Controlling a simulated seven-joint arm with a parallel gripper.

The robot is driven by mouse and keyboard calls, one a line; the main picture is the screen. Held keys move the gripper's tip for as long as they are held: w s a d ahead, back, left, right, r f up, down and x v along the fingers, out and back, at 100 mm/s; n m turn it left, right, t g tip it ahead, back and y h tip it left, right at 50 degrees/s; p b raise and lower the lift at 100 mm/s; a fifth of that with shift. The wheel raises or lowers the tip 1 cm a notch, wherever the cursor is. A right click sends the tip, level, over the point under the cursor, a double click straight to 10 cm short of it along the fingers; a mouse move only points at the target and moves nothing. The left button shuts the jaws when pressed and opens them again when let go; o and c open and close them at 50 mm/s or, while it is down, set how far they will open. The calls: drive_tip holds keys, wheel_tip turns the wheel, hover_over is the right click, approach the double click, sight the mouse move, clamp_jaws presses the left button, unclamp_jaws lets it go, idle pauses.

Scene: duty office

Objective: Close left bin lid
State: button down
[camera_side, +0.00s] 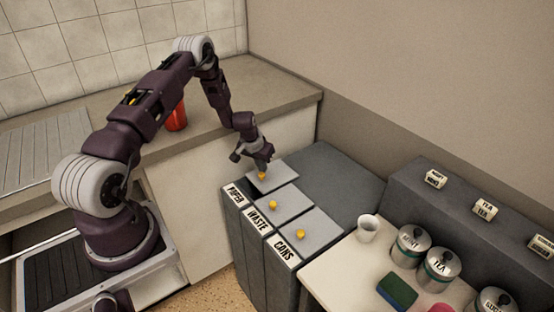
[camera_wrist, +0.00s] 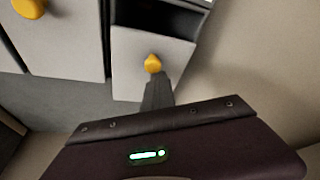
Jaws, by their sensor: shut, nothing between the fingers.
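The left bin, labelled PAPER (camera_side: 235,193), is at the far end of a row of three. Its flat grey lid (camera_side: 282,177) has a yellow knob (camera_side: 262,175) and sits shifted back from the label end. In the wrist view, the same lid (camera_wrist: 138,82) leaves a dark opening at its upper edge. My gripper (camera_side: 262,165) is shut and empty, with its tips down at the lid. In the wrist view, the gripper tips (camera_wrist: 157,82) are right beside the yellow knob (camera_wrist: 153,64), on the side away from the opening. I cannot tell whether they touch it.
The WASTE lid (camera_side: 289,204) and CANS lid (camera_side: 318,233) lie flat beside it, each with a yellow knob. A white cup (camera_side: 367,228) and several canisters stand to the right. A red cup (camera_side: 177,117) stands behind my arm. Grey surface behind the lids is clear.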

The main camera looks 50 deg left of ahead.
sight(253, 180)
drive_tip(key=s, duration=0.5)
drive_tip(key=shift+s+d, duration=0.15)
drive_tip(key=shift+d, duration=0.05)
drive_tip(key=shift+f, duration=0.1)
drive_tip(key=w, duration=0.1)
drive_tip(key=w+a+r, duration=0.2)
drive_tip(key=shift+w, duration=0.35)
drive_tip(key=s+d+r+m, duration=0.1)
drive_tip(key=d+r, duration=0.4)
drive_tip(key=r, duration=0.6)
drive_tip(key=s+d+r+m, duration=0.15)
drive_tip(key=d+r, duration=0.35)
drive_tip(key=r, duration=0.6)
drive_tip(key=s+d+r+t, duration=0.1)
drive_tip(key=s+d+r, duration=0.6)
drive_tip(key=d+r, duration=0.4)
drive_tip(key=s+d+r+m, duration=0.1)
drive_tip(key=s+d, duration=0.2)
drive_tip(key=s, duration=0.3)
drive_tip(key=s+d+r+m+h, duration=0.1)
drive_tip(key=s+d+r, duration=0.1)
drive_tip(key=s, duration=0.5)
drive_tip(key=s+d+r+m+t, duration=0.1)
drive_tip(key=s+d, duration=0.4)
drive_tip(key=s, duration=0.1)
drive_tip(key=shift+s+r+h, duration=0.3)
drive_tip(key=shift+h, duration=0.1)
